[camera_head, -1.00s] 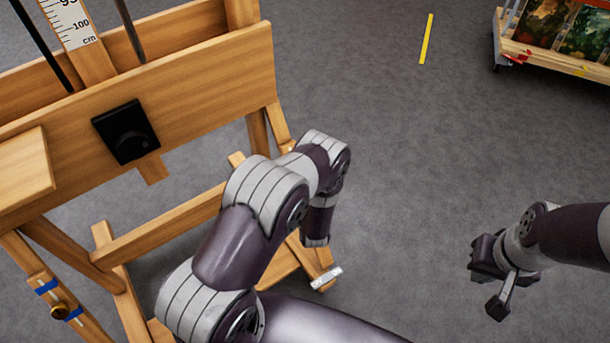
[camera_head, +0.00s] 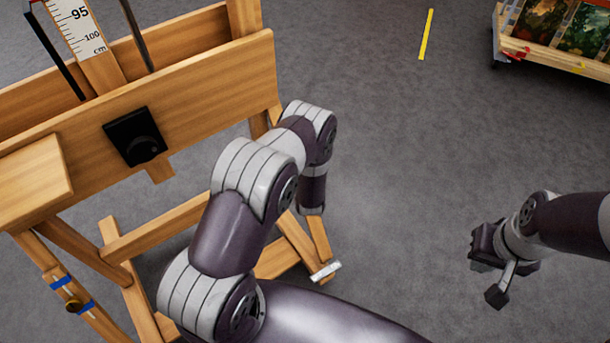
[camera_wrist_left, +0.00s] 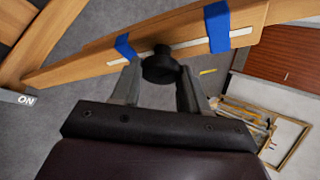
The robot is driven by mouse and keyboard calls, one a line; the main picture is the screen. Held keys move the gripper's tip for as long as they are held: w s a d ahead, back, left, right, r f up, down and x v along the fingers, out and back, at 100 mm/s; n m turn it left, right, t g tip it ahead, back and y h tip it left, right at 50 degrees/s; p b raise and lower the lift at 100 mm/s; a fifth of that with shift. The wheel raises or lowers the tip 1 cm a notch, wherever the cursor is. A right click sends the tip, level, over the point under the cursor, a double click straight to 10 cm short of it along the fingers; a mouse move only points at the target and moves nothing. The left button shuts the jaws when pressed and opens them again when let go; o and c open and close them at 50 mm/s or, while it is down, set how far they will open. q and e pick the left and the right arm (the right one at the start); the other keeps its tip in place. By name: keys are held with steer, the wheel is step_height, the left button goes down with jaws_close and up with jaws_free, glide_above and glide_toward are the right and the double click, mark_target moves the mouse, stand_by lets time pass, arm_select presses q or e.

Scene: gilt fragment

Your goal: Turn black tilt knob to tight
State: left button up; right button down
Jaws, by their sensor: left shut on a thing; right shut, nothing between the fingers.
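In the left wrist view, a black round knob (camera_wrist_left: 158,66) sits on a wooden beam (camera_wrist_left: 85,62) between two blue tape bands. My left gripper (camera_wrist_left: 159,76) has its two fingers on either side of the knob and is shut on it. In the head view my left arm reaches toward the wooden easel (camera_head: 215,62), and its gripper is hidden there. A black square block with a round dial (camera_head: 135,137) is on the easel's crossbar. My right gripper (camera_head: 488,272) is shut and empty over the floor at the right.
A wooden cart with paintings (camera_head: 550,55) stands at the far right. A yellow floor strip (camera_head: 426,35) lies at the back.

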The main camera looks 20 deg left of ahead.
arm_select(q)
steer(key=shift+m+g+p, duration=0.35)
steer(key=shift+m+g, duration=0.45)
steer(key=shift+m, duration=0.4)
steer(key=o, duration=1)
steer(key=p+v, duration=0.3)
steer(key=v, duration=0.9)
steer(key=shift+d+r, duration=0.25)
steer(key=shift+r, duration=0.05)
steer(key=shift+s, duration=0.1)
